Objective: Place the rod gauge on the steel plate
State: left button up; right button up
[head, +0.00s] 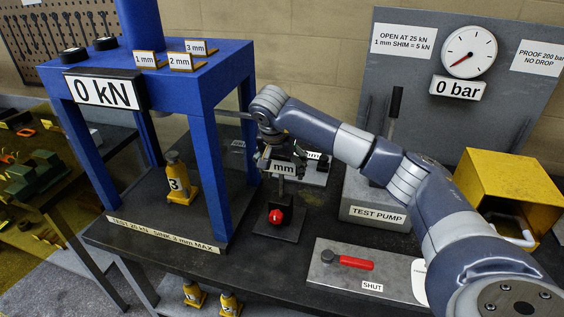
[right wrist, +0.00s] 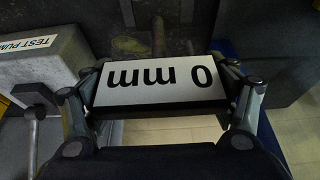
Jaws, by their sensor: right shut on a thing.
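The rod gauge (head: 281,167) shows in the head view as a dark body with a white label, partly hidden by my right gripper (head: 286,152). In the right wrist view its label (right wrist: 160,80) reads 0 mm, upside down, between my fingers. My right gripper is shut on it, to the right of the blue press frame. I cannot tell whether the gauge hangs free or touches what is below. A dark plate (head: 265,233) with a red knob (head: 277,216) lies below it. I cannot tell which surface is the steel plate. My left gripper is out of view.
The blue press (head: 224,165) holds a yellow jack (head: 181,184) marked 3. A test pump (head: 375,214) stands right of my gripper. A valve plate (head: 319,275) with a red lever lies in front. A yellow box (head: 510,188) is at the right.

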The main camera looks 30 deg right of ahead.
jog(key=shift+r, duration=0.1)
jog(key=o, duration=1.9)
jog(key=shift+o, duration=1)
jog(key=shift+s+a, duration=0.1)
jog(key=b+v, duration=0.2)
jog(key=v, duration=1)
